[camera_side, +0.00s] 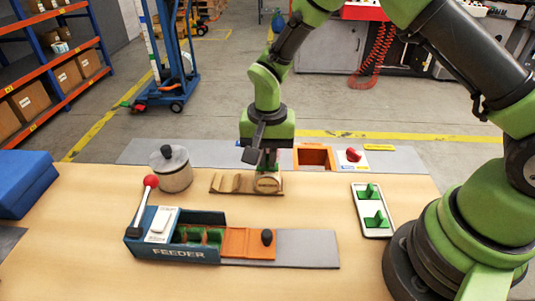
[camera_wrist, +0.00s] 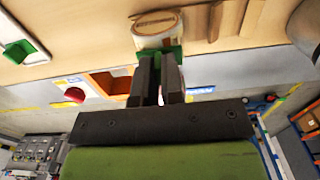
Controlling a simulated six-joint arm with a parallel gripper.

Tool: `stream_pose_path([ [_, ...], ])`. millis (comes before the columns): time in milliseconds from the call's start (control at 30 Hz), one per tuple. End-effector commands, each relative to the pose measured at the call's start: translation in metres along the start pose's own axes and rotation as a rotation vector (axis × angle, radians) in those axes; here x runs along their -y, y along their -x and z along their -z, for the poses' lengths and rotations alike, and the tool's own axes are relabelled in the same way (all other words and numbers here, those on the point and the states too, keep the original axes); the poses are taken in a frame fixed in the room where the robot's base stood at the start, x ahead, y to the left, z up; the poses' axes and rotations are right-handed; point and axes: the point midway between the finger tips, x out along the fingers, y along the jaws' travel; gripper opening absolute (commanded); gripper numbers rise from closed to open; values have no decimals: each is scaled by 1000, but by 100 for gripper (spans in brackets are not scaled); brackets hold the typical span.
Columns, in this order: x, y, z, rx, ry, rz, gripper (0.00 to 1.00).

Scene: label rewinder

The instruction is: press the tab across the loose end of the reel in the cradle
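The wooden cradle (camera_side: 230,184) lies on the table, with a pale reel (camera_side: 268,184) in its right-hand seat. The reel also shows in the wrist view (camera_wrist: 156,28), at the top, beyond my fingertips. My gripper (camera_side: 267,168) points down right over the reel. In the wrist view its fingers (camera_wrist: 159,58) are closed on a green tab (camera_wrist: 174,51), which sits against or just beside the reel's near side. I cannot tell whether the tab touches it. The reel's loose end is not clear. Two more green tabs (camera_side: 375,219) stand on a white tray (camera_side: 388,231) at the right.
A blue feeder (camera_side: 180,253) with a red-knobbed lever (camera_side: 150,181) and orange slide (camera_side: 238,243) stands in front. A lidded pot (camera_side: 175,180) is left of the cradle. An orange bin (camera_side: 300,161) and red button (camera_side: 353,155) are behind. Table between cradle and tray is clear.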

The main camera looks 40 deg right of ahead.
Motion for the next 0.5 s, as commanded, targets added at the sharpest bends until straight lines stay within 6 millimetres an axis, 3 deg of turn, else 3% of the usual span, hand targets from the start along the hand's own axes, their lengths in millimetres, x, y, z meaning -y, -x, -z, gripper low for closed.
stream_pose_path([
  [33,0,0,0,0,0,-1,19],
  [100,0,0,0,0,0,-1,35],
  [133,0,0,0,0,0,-1,37],
  [500,1,10,1,-2,1,3,37],
])
